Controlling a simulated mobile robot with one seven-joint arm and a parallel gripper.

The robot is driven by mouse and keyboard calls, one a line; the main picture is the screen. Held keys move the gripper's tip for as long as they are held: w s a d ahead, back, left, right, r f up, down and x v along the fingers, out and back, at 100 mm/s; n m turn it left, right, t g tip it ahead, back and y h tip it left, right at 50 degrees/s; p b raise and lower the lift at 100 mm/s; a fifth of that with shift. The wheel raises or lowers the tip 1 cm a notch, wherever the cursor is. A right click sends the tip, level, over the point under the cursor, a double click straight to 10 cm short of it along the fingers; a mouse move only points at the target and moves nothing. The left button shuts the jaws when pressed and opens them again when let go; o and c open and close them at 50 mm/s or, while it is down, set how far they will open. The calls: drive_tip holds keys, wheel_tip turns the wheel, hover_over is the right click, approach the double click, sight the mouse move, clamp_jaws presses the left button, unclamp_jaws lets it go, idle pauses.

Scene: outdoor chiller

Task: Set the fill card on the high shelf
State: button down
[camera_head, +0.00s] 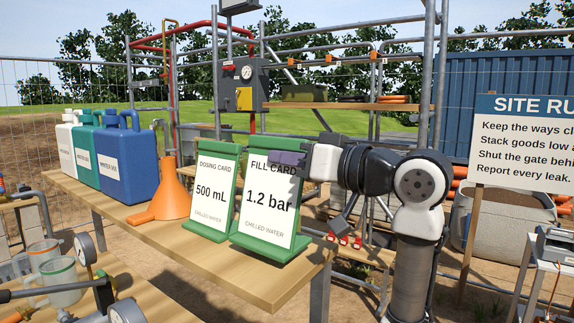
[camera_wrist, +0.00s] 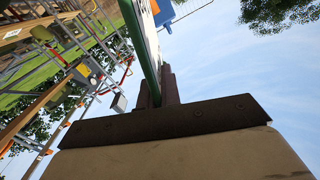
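The fill card (camera_head: 265,212) is a white "1.2 bar" card in a green tilted stand. It stands at the right end of the wooden table in the head view. My gripper (camera_head: 280,158) reaches in from the right at its upper right edge. In the wrist view the dark fingers (camera_wrist: 160,88) are close together on both sides of the card's edge (camera_wrist: 146,45), seemingly shut on it. The high shelf (camera_head: 350,106) is a wooden board behind and above the table.
The dosing card (camera_head: 212,190) stands close to the left of the fill card. An orange funnel (camera_head: 172,195) and several jugs (camera_head: 128,160) stand further left. The shelf holds a dark green item (camera_head: 304,93) at left and orange coils (camera_head: 393,99) at right; some board shows between.

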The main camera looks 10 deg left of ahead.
drive_tip(key=shift+f, duration=0.85)
drive_tip(key=shift+f, duration=0.25)
drive_tip(key=c, duration=1.4)
unclamp_jaws()
drive_tip(key=shift+r, duration=0.2)
drive_tip(key=shift+d, duration=0.25)
drive_tip(key=b+v, duration=0.4)
drive_tip(key=v, duration=0.7)
drive_tip(key=shift+s+d, duration=0.2)
